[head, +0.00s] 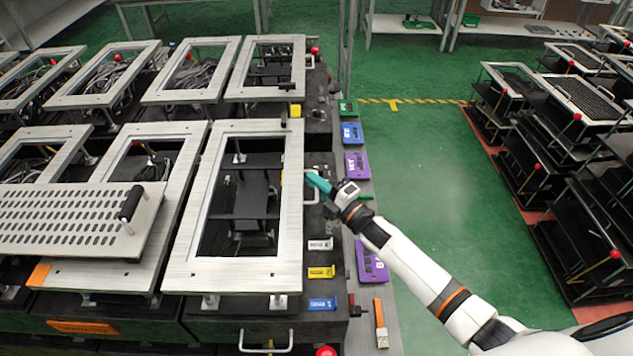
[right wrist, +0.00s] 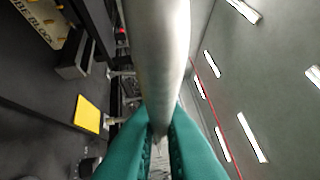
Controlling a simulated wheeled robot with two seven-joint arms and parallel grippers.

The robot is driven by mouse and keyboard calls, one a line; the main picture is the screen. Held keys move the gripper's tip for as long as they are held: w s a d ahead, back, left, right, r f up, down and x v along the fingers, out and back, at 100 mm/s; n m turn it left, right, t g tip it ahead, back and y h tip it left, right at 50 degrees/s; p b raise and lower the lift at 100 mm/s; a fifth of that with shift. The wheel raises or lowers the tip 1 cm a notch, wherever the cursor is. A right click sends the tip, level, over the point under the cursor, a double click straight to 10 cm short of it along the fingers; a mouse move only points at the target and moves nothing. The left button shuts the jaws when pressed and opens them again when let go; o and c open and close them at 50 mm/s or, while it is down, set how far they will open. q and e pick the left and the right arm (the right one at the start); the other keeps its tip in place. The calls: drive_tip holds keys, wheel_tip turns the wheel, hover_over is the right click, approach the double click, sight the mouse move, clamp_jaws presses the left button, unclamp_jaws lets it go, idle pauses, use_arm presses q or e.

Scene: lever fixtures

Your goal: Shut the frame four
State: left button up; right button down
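Several rectangular pale metal frames on posts stand on dark bases in the head view; I cannot read which one is number four. The nearest large frame (head: 293,210) lies roughly level above its base, with an open middle showing dark parts. My right gripper (head: 316,181), with teal fingers, is at this frame's right edge, close to a pale handle on the base. In the right wrist view, a smooth grey bar (right wrist: 155,50) runs down between the teal fingers (right wrist: 160,125). Whether they press on it is unclear. My left gripper is out of view.
A perforated panel with a black handle (head: 80,215) lies at the left. Blue (head: 352,133) and purple (head: 356,165) tagged blocks line a grey ledge. White, yellow and blue labels are by the near frame. Green floor is clear to the right, before more racks.

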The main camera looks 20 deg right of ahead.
wheel_tip(320, 180, up, 2)
drive_tip(key=p, duration=0.2)
drive_tip(key=shift+r+n+g+p, duration=0.15)
drive_tip(key=shift+n+g+p, duration=0.15)
drive_tip(key=shift+p, duration=0.1)
drive_tip(key=shift+a, duration=0.1)
drive_tip(key=c, duration=1.5)
unclamp_jaws()
drive_tip(key=shift+c, duration=0.2)
drive_tip(key=shift+f, duration=0.2)
drive_tip(key=r+b+v, duration=0.1)
drive_tip(key=b+v, duration=0.1)
drive_tip(key=v, duration=1)
drive_tip(key=shift+f, duration=0.45)
